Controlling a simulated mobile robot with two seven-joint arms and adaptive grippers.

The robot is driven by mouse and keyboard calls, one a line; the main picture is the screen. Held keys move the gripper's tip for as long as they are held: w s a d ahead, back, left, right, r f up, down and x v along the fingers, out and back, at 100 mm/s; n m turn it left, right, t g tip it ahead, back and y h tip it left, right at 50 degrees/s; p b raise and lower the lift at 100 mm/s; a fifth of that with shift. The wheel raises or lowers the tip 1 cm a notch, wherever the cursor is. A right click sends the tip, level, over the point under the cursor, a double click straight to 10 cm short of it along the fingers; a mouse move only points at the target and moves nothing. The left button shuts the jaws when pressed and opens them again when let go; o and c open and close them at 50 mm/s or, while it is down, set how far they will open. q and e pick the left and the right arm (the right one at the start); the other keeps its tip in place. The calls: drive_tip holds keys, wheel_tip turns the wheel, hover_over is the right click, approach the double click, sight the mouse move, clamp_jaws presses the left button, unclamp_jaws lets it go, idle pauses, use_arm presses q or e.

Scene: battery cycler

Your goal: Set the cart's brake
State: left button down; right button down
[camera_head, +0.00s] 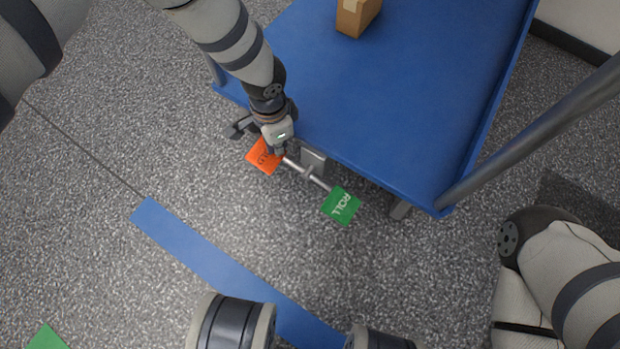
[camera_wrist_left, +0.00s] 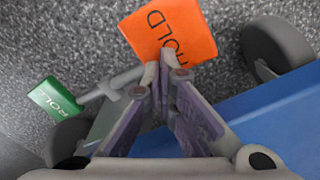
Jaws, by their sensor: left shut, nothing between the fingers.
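The cart (camera_head: 390,95) is a blue platform with a brake bar low on its near side. An orange pedal (camera_head: 263,156) marked HOLD is at the bar's left end and a green pedal (camera_head: 341,206) marked ROLL at its right end. My left gripper (camera_head: 279,149) is shut and empty over the inner edge of the orange pedal. In the left wrist view, its fingertips (camera_wrist_left: 167,75) overlap the lower edge of the orange pedal (camera_wrist_left: 168,32); I cannot tell whether they touch. The green pedal (camera_wrist_left: 55,97) is to the left there. My right gripper is not visible.
A cardboard box (camera_head: 357,17) sits on the cart. A grey cart handle rail (camera_head: 540,135) rises at the right. A caster wheel (camera_wrist_left: 276,47) is close to the gripper. A blue floor stripe (camera_head: 215,262) crosses the open speckled floor in front of the cart.

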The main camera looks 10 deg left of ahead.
use_arm(q)
drive_tip(key=shift+f+b, duration=0.85)
drive_tip(key=shift+f, duration=0.3)
drive_tip(key=shift+r, duration=0.1)
wheel_tip(320, 180, up, 7)
drive_tip(key=p, duration=0.5)
drive_tip(key=shift+r+p, duration=0.1)
drive_tip(key=shift+p, duration=0.25)
